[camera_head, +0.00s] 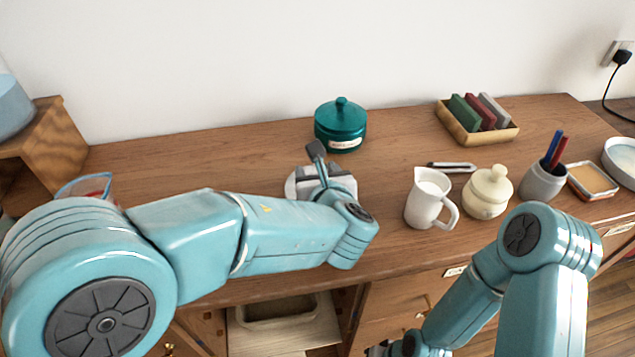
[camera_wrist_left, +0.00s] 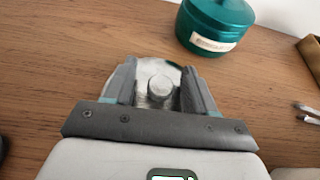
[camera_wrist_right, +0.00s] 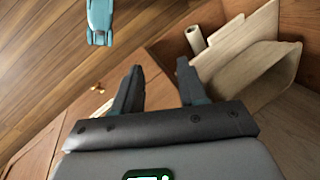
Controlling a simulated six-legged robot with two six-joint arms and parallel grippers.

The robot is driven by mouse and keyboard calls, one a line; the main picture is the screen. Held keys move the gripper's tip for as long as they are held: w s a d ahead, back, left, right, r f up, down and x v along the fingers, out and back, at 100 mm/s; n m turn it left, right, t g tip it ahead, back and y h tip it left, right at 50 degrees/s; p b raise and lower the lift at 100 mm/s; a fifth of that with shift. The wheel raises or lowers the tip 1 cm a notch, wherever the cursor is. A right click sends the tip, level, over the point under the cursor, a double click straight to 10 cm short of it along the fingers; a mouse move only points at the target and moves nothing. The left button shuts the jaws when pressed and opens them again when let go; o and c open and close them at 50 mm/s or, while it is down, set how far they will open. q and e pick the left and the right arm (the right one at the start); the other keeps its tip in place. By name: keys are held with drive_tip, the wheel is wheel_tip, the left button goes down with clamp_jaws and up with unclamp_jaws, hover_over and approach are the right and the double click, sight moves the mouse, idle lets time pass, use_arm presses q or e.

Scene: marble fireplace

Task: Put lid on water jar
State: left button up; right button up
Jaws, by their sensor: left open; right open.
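A pale, round lid-like piece with a grey knob (camera_wrist_left: 159,86) lies on the wooden top. My left gripper (camera_wrist_left: 160,68) is open over it, with one finger on each side of the knob; contact cannot be told. My right gripper (camera_wrist_right: 160,67) is open and empty, low in front of the cabinet.
A lidded teal jar (camera_head: 341,126) stands behind my left gripper. To the right are a white pitcher (camera_head: 421,203), a lidded cream jar (camera_head: 487,192), a pen cup (camera_head: 541,184) and a wooden box (camera_head: 462,130). A shelf opening with a pale tray (camera_wrist_right: 270,65) is near my right gripper.

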use_arm(q)
drive_tip(key=shift+w+d+f, duration=0.1)
drive_tip(key=shift+w+d, duration=0.1)
drive_tip(key=shift+s, duration=0.1)
drive_tip(key=shift+s+a, duration=0.15)
drive_tip(key=shift+s, duration=0.1)
drive_tip(key=c, duration=0.9)
clamp_jaws()
